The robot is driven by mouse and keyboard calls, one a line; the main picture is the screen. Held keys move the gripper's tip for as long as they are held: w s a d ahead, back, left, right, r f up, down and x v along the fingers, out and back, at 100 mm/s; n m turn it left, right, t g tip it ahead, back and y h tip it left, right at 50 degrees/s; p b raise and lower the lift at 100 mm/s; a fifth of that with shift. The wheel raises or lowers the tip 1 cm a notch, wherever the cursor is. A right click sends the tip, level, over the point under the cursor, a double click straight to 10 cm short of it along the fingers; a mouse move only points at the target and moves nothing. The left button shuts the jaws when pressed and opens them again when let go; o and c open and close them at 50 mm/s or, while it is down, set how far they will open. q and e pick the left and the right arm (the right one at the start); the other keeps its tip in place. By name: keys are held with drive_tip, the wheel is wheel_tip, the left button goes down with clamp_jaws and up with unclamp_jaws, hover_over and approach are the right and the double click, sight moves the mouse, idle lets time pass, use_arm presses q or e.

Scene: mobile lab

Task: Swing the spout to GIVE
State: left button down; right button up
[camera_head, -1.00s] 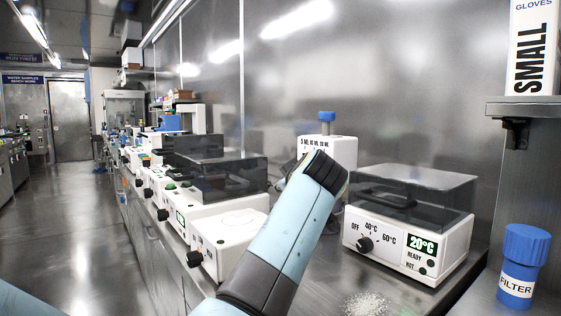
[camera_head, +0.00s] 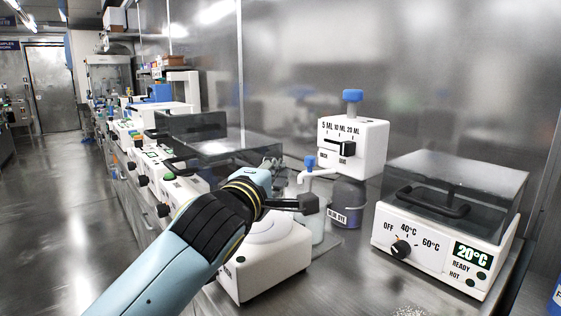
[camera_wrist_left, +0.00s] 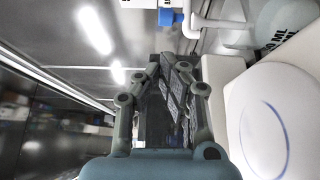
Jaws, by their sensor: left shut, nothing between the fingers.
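The white dispenser head (camera_head: 352,150) has a blue knob on top, a 5/10/20 ML scale and a dark slider. It sits above a dark dye bottle (camera_head: 346,205) on the bench. Its thin white spout (camera_head: 318,174), with a blue cap, sticks out to the left; it also shows in the left wrist view (camera_wrist_left: 222,22). Small lettering below the slider is too small to read surely. My left gripper (camera_head: 310,203) is shut and empty, just in front of and below the spout, seemingly apart from it. Its fingers show in the wrist view (camera_wrist_left: 180,75). My right gripper is out of view.
A pale beaker (camera_head: 316,232) stands beneath the spout, partly behind my gripper. A white device with a round plate (camera_head: 262,262) is below my left arm. A lidded bath (camera_head: 440,235) reading 20°C stands to the right. Several devices line the bench further left.

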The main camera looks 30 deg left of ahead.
use_arm(q)
drive_tip(key=d+b+x, duration=0.1)
drive_tip(key=b+x, duration=0.1)
drive_tip(key=x, duration=0.4)
drive_tip(key=shift+d, duration=0.6)
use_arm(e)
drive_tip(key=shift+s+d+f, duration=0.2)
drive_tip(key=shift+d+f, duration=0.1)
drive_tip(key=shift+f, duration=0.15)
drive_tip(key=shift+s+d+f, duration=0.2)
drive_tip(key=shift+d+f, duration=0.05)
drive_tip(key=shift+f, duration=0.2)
use_arm(q)
drive_tip(key=shift+d+f, duration=0.1)
